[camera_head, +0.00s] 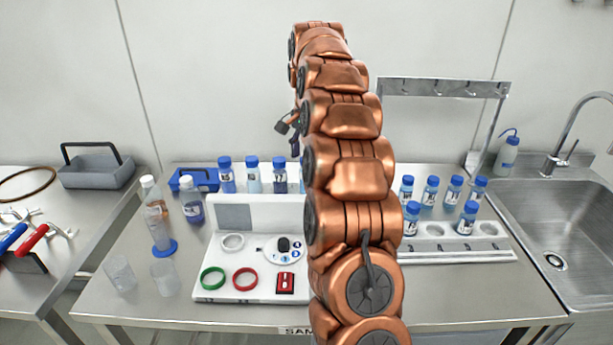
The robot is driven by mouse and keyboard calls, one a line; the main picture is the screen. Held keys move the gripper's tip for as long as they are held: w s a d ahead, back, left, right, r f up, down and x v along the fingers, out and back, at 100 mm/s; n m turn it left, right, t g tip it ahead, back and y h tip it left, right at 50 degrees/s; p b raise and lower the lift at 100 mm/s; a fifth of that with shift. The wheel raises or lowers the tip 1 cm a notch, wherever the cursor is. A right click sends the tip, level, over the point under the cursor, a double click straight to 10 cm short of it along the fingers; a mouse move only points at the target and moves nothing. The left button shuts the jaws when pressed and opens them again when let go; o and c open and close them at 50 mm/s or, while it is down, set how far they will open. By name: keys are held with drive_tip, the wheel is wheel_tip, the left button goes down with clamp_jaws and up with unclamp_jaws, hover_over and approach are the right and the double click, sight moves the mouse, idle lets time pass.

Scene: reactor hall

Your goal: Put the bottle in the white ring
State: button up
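Which bottle is meant cannot be told. My gripper (287,136) is small and partly hidden by my arm, above and behind the rightmost back bottle. Its finger opening is unclear.
A green ring (213,278), a red ring (245,279) and a red item (285,283) lie on the panel. Clear cups (165,277) and larger bottles (192,202) stand left. A rack (455,250) with a tall frame and a sink (555,225) are right. My arm hides the middle.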

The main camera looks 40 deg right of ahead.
drive_tip(key=shift+f, duration=0.1)
drive_tip(key=shift+w+f+p, duration=0.2)
drive_tip(key=shift+f+p, duration=0.65)
drive_tip(key=shift+f, duration=1.55)
clamp_jaws()
